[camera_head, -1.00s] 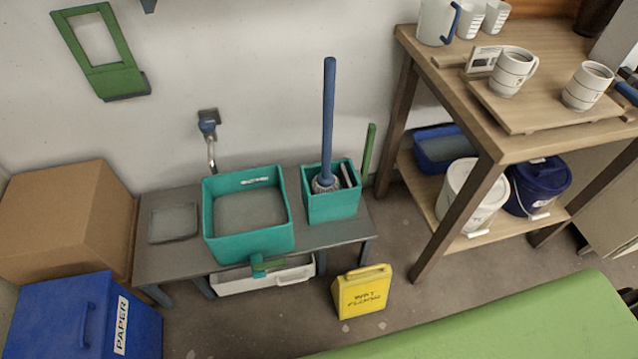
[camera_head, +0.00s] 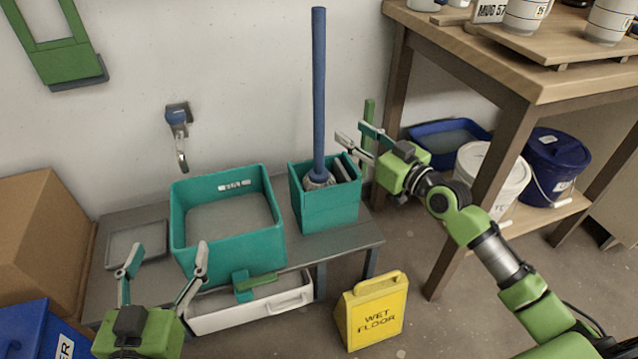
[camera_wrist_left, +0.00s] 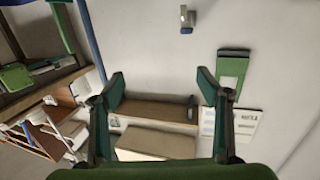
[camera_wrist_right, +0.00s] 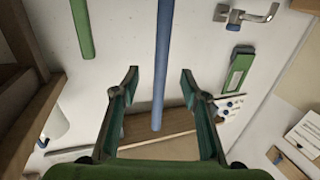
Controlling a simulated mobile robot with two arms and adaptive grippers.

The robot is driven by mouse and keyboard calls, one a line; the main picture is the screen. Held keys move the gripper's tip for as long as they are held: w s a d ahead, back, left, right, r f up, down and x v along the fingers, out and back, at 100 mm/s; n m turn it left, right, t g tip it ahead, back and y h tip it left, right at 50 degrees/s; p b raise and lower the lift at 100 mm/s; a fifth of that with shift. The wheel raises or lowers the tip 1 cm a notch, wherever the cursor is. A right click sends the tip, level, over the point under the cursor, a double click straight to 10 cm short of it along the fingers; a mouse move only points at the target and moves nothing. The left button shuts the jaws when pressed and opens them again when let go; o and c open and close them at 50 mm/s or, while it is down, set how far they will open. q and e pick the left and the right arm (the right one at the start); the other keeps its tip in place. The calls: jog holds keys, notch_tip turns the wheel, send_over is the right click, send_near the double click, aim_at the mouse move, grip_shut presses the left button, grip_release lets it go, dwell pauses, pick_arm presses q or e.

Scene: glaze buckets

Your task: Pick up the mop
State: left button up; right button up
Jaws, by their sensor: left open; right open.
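The mop (camera_head: 318,90) has a long blue handle and a grey head, and it stands upright in a small teal bucket (camera_head: 330,213) on the low grey bench. Its head is partly hidden by the bucket walls. My right gripper (camera_head: 352,140) is open just right of the handle, above the bucket. In the right wrist view the blue handle (camera_wrist_right: 161,60) shows between the spread fingers (camera_wrist_right: 159,75), not gripped. My left gripper (camera_head: 164,262) is open and empty in front of the large teal basin. The handle (camera_wrist_left: 94,42) also shows at the left wrist view's upper left.
A large teal basin (camera_head: 228,258) stands on the bench (camera_head: 345,243) left of the bucket. A green stick (camera_head: 369,115) stands behind my right gripper. A wooden table (camera_head: 545,85) is close on the right, and a yellow wet-floor sign (camera_head: 372,312) stands in front.

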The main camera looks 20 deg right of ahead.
aim_at(323, 112)
jog(key=b+x, duration=0.1)
jog(key=x, duration=0.7)
jog(key=shift+w+a, duration=0.15)
jog(key=shift+a, duration=0.05)
jog(key=b+x, duration=0.1)
jog(key=x, duration=0.4)
jog(key=shift+a+b, duration=0.1)
jog(key=shift+b, duration=0.25)
grip_shut()
pick_arm(q)
jog(key=s+r+t+h, duration=0.2)
jog(key=r+t, duration=0.5)
jog(key=r, duration=0.7)
jog(key=shift+s+d+t+h, duration=0.3)
jog(key=shift+s+d+h, duration=0.1)
jog(key=shift+s, duration=0.4)
pick_arm(e)
jog(key=shift+r, duration=0.1)
